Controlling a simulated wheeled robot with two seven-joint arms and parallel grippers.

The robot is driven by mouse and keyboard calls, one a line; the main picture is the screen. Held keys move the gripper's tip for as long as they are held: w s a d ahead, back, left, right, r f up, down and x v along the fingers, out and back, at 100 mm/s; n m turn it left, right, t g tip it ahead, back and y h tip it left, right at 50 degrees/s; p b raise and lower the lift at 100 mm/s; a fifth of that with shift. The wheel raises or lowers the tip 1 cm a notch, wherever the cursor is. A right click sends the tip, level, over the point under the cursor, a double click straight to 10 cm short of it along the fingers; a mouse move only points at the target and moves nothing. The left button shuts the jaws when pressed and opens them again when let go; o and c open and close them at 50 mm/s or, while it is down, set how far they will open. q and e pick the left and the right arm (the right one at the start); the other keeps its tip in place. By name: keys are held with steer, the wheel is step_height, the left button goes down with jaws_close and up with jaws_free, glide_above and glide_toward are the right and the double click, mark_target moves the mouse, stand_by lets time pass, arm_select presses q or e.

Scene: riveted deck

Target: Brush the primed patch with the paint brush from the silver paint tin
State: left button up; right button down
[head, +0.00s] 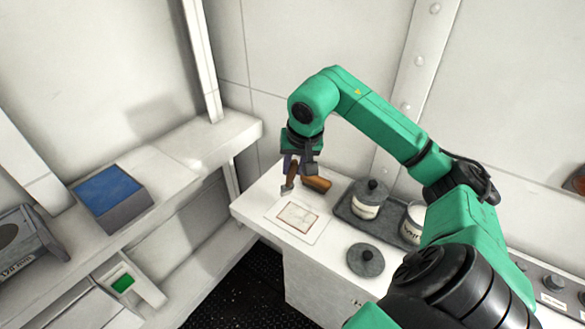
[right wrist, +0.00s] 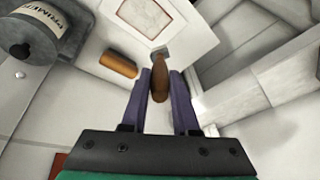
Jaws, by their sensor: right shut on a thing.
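My right gripper (head: 291,168) is shut on the paint brush (head: 291,180), whose brown handle shows between the purple fingers (right wrist: 161,75) in the right wrist view. Its short grey end (right wrist: 159,53) points toward the white sheet, just at the near edge of it; I cannot tell whether it touches. The primed patch (head: 298,215) is a pale rectangle with a brown outline on that sheet, also seen in the right wrist view (right wrist: 146,14). An open tin (head: 413,220) with a half-hidden label stands in the tray, partly behind my right arm. My left gripper is out of view.
A lidded tin marked PRIMER (right wrist: 45,22) stands in the dark tray (head: 349,215). A grey lid (head: 365,260) lies on the counter in front. An orange-brown cylinder (head: 316,184) lies beside the brush. A blue-topped box (head: 111,193) sits on the left bench.

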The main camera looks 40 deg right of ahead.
steer(key=shift+w+r+p, duration=0.2)
steer(key=shift+r+p, duration=0.55)
steer(key=shift+r, duration=0.5)
steer(key=shift+s+r+p, duration=0.1)
steer(key=shift+r+p, duration=0.2)
steer(key=shift+r, duration=0.25)
